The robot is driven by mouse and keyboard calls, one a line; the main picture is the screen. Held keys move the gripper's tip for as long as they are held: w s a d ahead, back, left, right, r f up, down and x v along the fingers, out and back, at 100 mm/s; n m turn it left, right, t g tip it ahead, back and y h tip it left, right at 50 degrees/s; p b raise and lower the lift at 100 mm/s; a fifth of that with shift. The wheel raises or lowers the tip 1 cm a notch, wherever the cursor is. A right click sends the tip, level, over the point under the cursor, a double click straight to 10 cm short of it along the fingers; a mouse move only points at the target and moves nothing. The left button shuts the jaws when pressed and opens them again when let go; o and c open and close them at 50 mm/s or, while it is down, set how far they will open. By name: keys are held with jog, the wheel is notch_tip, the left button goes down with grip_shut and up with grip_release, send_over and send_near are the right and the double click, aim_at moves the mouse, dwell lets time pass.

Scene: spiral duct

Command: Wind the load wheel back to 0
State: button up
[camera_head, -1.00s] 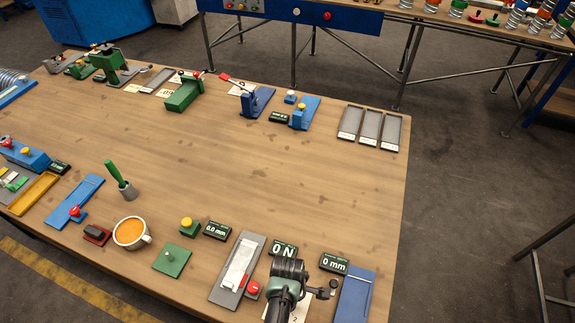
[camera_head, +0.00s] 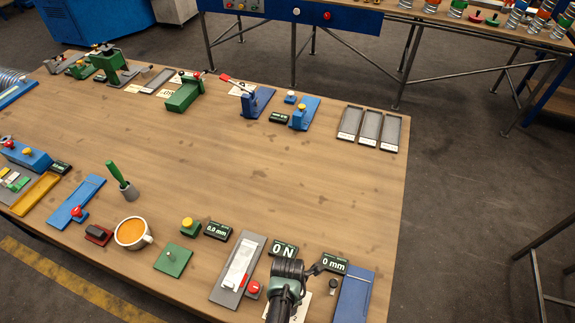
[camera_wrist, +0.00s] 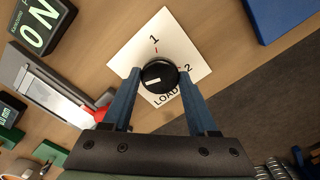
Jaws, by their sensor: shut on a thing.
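The load wheel (camera_wrist: 159,76) is a small black knob with a white line on its top, in the middle of the wrist view. It stands on a white card (camera_wrist: 190,50) printed 1, 2 and LOAD, with a red tick by the 1. The white line points left, toward my left finger; no 0 shows on the card. My gripper (camera_wrist: 158,80) is shut on the knob, one finger on each side. In the head view my wrist hides the wheel and most of the card (camera_head: 303,303). The force display (camera_head: 284,249) reads 0 N.
A grey plate with a white strip (camera_head: 238,270) and a red button (camera_head: 253,288) lie left of my wrist. A blue slab (camera_head: 355,295) and a 0 mm display (camera_head: 334,263) are at right, near the table edge. The table's middle (camera_head: 240,150) is clear.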

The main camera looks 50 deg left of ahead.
jog(key=shift+w+n, duration=0.1)
jog(key=shift+n, duration=0.2)
jog(key=o, duration=1.4)
notch_tip(320, 180, up, 13)
dwell(0.5)
